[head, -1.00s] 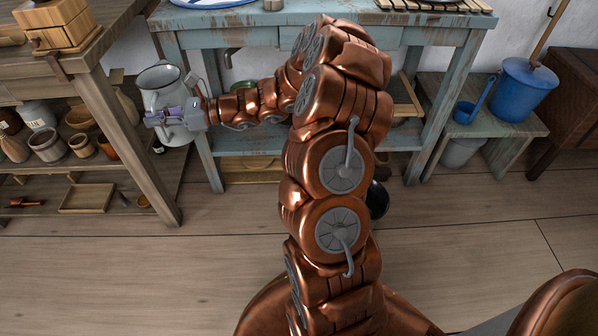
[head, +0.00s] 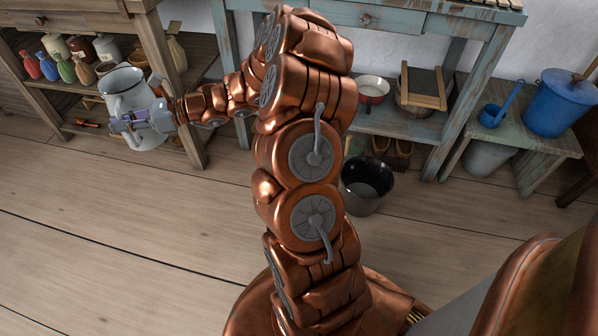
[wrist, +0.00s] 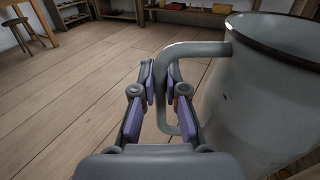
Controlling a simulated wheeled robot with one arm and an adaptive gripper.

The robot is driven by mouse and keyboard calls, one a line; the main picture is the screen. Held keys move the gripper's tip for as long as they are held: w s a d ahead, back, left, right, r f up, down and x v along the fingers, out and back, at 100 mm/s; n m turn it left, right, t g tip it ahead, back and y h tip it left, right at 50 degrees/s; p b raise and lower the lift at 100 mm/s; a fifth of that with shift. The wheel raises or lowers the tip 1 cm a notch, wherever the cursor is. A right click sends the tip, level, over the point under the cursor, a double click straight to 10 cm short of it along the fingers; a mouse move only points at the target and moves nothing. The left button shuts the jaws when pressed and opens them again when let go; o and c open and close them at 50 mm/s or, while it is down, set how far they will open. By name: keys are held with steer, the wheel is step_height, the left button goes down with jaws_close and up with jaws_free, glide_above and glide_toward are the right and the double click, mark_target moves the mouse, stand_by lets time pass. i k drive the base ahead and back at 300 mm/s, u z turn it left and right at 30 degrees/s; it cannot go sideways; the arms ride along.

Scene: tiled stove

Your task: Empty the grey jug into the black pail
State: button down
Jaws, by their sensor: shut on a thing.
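The grey jug (head: 121,92) is an enamel jug with a dark rim, at the left in the head view, held in the air and roughly upright. It also fills the right of the wrist view (wrist: 262,85), with its handle between my fingers. My gripper (head: 139,120) is shut on the jug's handle; in the wrist view its purple-padded fingers (wrist: 163,98) close around the handle. The jug's contents cannot be seen. The black pail (head: 366,184) stands on the floor in the middle, just right of my arm and partly hidden by it, well to the right of the jug.
Wooden shelves (head: 187,62) with bottles and jars stand behind the jug. A blue-grey table (head: 420,22) with a pan on its lower shelf is behind the pail. A blue lidded bucket (head: 556,103) stands on a low bench at right. The floor (head: 120,230) in front is clear.

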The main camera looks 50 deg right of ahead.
mark_target(366, 181)
steer(key=z, duration=0.1)
steer(key=k, duration=1)
steer(key=z, duration=0.6)
